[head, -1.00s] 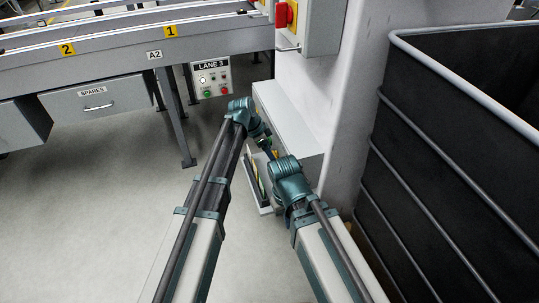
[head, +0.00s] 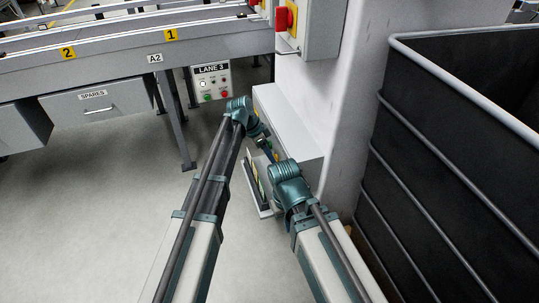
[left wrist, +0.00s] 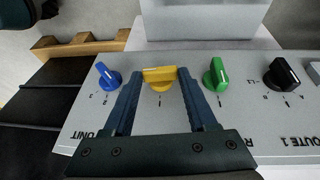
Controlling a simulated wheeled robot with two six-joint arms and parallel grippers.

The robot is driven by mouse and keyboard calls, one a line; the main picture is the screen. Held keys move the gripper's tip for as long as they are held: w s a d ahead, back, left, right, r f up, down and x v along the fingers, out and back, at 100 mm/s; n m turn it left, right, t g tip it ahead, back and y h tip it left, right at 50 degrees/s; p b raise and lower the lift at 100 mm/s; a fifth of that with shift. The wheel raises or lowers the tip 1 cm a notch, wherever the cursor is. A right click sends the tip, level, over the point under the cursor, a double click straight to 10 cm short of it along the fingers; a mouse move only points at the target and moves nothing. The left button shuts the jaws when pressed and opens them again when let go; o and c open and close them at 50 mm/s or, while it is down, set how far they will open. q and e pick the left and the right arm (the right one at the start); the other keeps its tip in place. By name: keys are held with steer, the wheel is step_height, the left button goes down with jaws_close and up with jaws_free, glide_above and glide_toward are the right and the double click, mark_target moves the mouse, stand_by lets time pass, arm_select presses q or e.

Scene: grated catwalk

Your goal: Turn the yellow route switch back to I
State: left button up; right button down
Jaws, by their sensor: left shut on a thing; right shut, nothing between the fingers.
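The yellow route switch (left wrist: 159,76) is a knob on a pale grey panel (left wrist: 240,120) in the left wrist view, where the lettering is upside down. My left gripper (left wrist: 160,80) is shut on it, one blue finger at each side. The knob's wide yellow grip lies across the picture between the fingertips. I cannot tell which mark it points to. In the head view my left gripper (head: 268,149) reaches down beside a grey box. My right wrist stands lower and to the right, with my right gripper (head: 280,165) shut and its fingers mostly hidden.
A blue knob (left wrist: 108,77), a green knob (left wrist: 215,76) and a black knob (left wrist: 281,76) share the panel. A dark ribbed bin (head: 440,180) stands at right, beside a pale pillar (head: 345,110). A LANE 3 box (head: 211,82) hangs under the conveyor. Floor is free at left.

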arm_select(q)
steer(key=g+b, duration=0.1)
steer(key=w+g+h+b, duration=0.1)
steer(key=g, duration=0.1)
steer(key=n+g+h+b, duration=0.1)
steer(key=g+b, duration=0.1)
steer(key=shift+w+a+f, duration=0.15)
steer(key=shift+a+f, duration=0.1)
steer(key=shift+f, duration=0.1)
stand_by(0.5)
steer(key=o, duration=1.4)
steer(key=shift+c, duration=0.2)
steer(key=shift+r, duration=0.1)
